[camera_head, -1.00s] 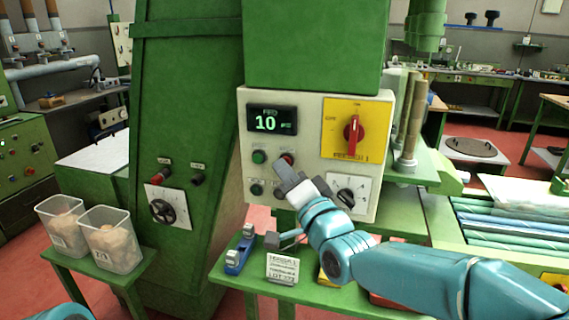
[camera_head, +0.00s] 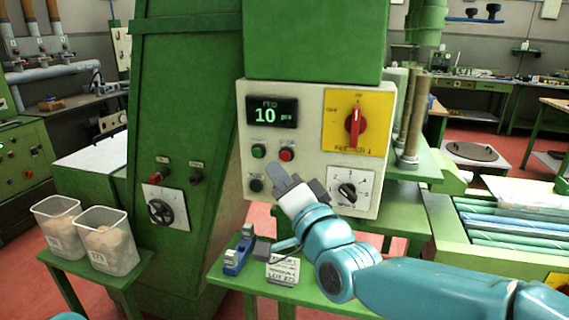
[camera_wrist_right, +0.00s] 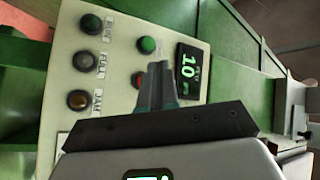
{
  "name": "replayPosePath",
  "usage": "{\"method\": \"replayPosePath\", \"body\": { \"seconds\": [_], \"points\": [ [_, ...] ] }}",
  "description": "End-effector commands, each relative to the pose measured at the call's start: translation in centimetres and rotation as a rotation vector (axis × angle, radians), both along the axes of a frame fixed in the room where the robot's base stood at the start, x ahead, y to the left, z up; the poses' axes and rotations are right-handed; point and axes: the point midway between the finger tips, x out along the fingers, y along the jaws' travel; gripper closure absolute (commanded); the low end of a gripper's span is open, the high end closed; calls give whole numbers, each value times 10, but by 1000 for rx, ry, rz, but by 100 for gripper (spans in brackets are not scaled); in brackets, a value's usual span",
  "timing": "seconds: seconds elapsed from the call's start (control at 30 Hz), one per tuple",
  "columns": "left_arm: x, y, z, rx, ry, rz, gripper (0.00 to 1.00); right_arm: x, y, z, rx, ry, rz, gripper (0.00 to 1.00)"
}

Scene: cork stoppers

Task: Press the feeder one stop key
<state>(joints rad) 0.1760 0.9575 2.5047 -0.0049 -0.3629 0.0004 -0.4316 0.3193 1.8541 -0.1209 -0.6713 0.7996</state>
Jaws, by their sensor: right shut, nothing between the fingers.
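The cream control panel (camera_head: 313,115) carries a yellow plate (camera_head: 341,141) that reads FEEDER 1. A round red key (camera_head: 287,155) sits right of a green key (camera_head: 259,151), below the lit display (camera_head: 272,112) reading 10. The key labels are too small to read in the head view. My right gripper (camera_head: 277,176) is shut and empty, its tips just below and left of the red key, seemingly apart from it. In the right wrist view the shut fingers (camera_wrist_right: 156,82) lie beside the partly hidden red key (camera_wrist_right: 138,80). My left gripper is out of view.
A red rotary switch (camera_head: 354,125) and a black selector (camera_head: 347,190) are on the panel's right. Dark round fittings (camera_wrist_right: 82,61) line the panel in the wrist view. A small green table (camera_head: 310,296) stands below; two clear bins (camera_head: 108,240) stand at left.

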Motion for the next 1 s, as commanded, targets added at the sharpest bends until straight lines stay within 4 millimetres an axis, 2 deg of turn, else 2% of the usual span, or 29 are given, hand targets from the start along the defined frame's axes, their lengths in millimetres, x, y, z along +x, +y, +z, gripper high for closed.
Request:
{"method": "replayPosePath", "body": {
  "seconds": [0.1,0.3,0.87,0.93,1.0],
  "points": [
    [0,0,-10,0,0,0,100,-12,4,-2,1,-1,1,100],
    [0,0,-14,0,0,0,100,-24,8,-1,1,0,0,100],
    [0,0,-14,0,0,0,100,-24,8,0,1,1,0,100],
    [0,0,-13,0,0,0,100,-23,8,-3,-5,7,-2,100],
    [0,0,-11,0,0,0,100,-18,6,-19,-33,34,-8,100]
  ]
}}
